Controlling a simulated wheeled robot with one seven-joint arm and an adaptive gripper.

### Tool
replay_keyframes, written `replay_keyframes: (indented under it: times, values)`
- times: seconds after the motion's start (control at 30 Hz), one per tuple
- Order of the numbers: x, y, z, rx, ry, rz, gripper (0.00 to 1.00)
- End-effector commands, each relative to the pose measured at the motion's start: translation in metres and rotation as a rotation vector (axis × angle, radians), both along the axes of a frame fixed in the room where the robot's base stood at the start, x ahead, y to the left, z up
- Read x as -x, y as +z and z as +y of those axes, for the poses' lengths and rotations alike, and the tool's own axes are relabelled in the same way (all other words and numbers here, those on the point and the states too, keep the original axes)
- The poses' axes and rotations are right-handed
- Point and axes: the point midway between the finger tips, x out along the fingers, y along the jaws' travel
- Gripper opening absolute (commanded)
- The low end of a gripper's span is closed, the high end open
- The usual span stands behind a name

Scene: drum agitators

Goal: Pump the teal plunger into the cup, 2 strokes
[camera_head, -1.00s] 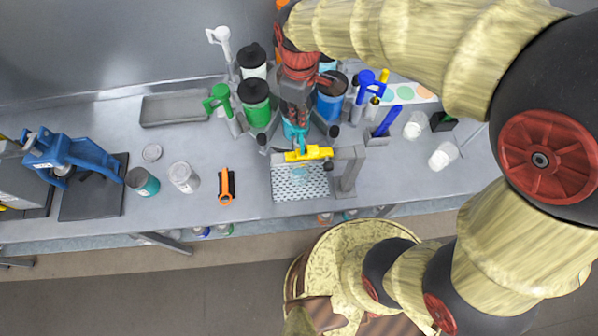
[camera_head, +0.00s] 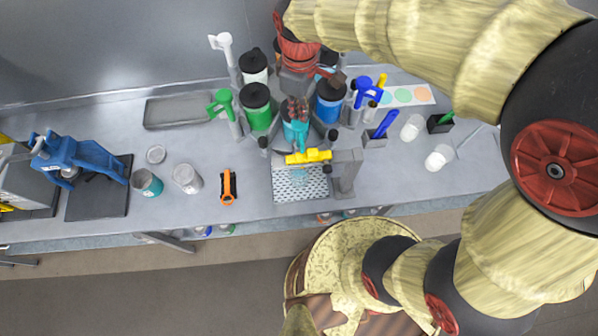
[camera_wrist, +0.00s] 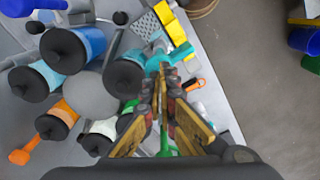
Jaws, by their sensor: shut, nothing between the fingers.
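The teal plunger (camera_head: 301,134) stands in the dispenser row, behind a yellow bar (camera_head: 309,157). In the wrist view its teal handle (camera_wrist: 158,57) lies just beyond my fingertips. My gripper (camera_head: 296,106) is shut and empty, over or close to the top of the teal plunger. Its fingers also show in the wrist view (camera_wrist: 164,82). I cannot tell whether they touch the handle. A faint teal round shape (camera_head: 300,173), perhaps the cup, shows at the perforated grate (camera_head: 287,191) under the yellow bar. Its level cannot be seen.
A green drum (camera_head: 257,108) and a blue drum (camera_head: 331,101) flank the teal one closely. A grey post (camera_head: 345,177) stands right of the grate.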

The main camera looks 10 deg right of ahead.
Motion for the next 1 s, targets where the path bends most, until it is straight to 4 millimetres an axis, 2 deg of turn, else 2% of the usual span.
replay_keyframes:
  times: [0.63,1.0]
  values:
    - [0.0,0.002,0.0,0.0,0.0,0.0,0.0]
    - [0.0,0.034,0.0,0.0,0.0,0.0,0.0]
